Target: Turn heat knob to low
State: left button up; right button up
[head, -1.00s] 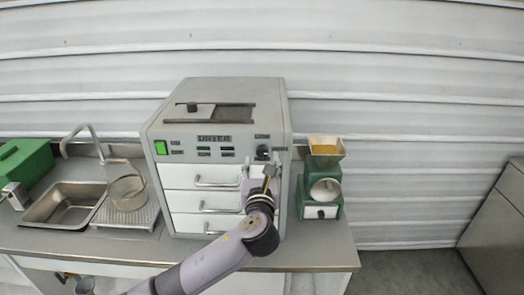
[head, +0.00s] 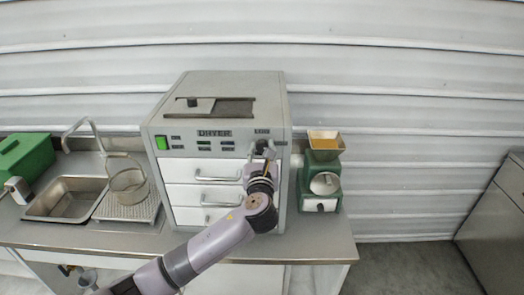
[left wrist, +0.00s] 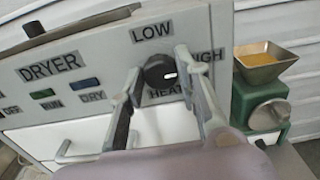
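The heat knob (left wrist: 160,71) is a round black knob on the dryer's front panel, with a white mark pointing right, towards the HIGH label. The LOW label (left wrist: 151,33) is above it and HEAT below it. The dryer (head: 215,110) is a grey box with white drawers. My left gripper (left wrist: 158,62) is open, its two fingers on either side of the knob in the left wrist view; I cannot tell whether they touch it. In the head view, my left gripper (head: 262,152) is at the panel's right end and largely hides the knob. My right gripper is not in view.
A green machine with a yellow-filled hopper (head: 325,142) stands right of the dryer. Drawer handles (head: 218,177) stick out below the panel.

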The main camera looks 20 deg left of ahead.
pick_arm(q)
jog(key=c, duration=0.6)
jog(key=shift+n, duration=0.3)
jog(key=shift+f+n+b, duration=0.1)
jog(key=shift+n+b, duration=0.25)
jog(key=shift+n, duration=0.65)
jog(key=n+b, duration=0.1)
jog(key=n, duration=0.3)
jog(key=n+b, duration=0.2)
jog(key=n, duration=0.4)
jog(key=shift+f, duration=0.1)
jog(key=n+b, duration=0.2)
jog(key=n, duration=0.2)
jog(key=shift+a, duration=0.1)
jog(key=shift+n+b, duration=0.3)
jog(key=shift+n, duration=0.3)
